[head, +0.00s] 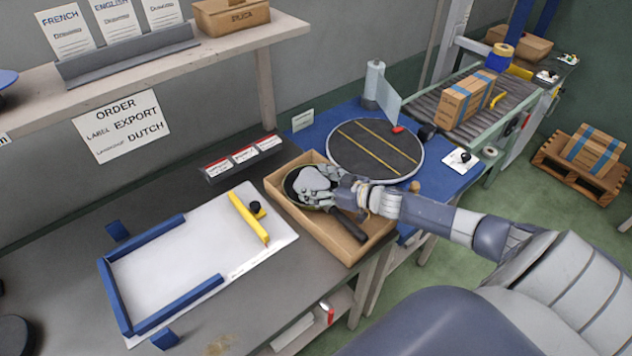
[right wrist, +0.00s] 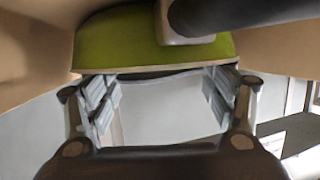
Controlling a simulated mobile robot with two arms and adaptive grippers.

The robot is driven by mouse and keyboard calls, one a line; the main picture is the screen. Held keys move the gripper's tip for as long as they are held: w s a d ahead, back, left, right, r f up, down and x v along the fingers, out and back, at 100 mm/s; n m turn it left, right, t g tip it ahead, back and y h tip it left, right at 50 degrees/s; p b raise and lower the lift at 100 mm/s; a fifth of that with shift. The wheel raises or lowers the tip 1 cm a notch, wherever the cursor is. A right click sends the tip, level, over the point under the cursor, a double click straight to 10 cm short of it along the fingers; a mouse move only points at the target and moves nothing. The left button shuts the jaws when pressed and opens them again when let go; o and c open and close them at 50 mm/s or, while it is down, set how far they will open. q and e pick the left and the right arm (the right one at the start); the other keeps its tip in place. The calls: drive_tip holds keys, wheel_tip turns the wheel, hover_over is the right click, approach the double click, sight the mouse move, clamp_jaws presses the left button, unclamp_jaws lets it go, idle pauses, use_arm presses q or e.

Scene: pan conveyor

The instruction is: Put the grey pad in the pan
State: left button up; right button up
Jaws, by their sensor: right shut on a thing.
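The pan (head: 291,184), dark inside with a green outer side, lies in an open cardboard box; its black handle (head: 349,227) points to the lower right. My right gripper (head: 314,184) is over the pan and hides much of it. In the right wrist view, a light grey sheet, the grey pad (right wrist: 165,108), spans between the two fingers of my right gripper (right wrist: 160,95), which is shut on it. The pan's green side (right wrist: 110,45) is just beyond the pad. Whether the pad touches the pan cannot be told. My left gripper is out of view.
The cardboard box (head: 372,250) stands on the grey bench, its walls close around my right gripper. To its left lies a white board (head: 190,262) with blue edge strips and a yellow bar (head: 248,217). Behind it is a round turntable (head: 376,135), then a conveyor (head: 425,98) carrying a carton.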

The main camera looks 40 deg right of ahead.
sight(316, 185)
drive_tip(key=o, duration=0.7)
drive_tip(key=shift+o, duration=0.2)
wheel_tip(316, 185, up, 10)
idle(0.4)
drive_tip(key=p+v, duration=0.5)
drive_tip(key=v, duration=0.1)
idle(0.4)
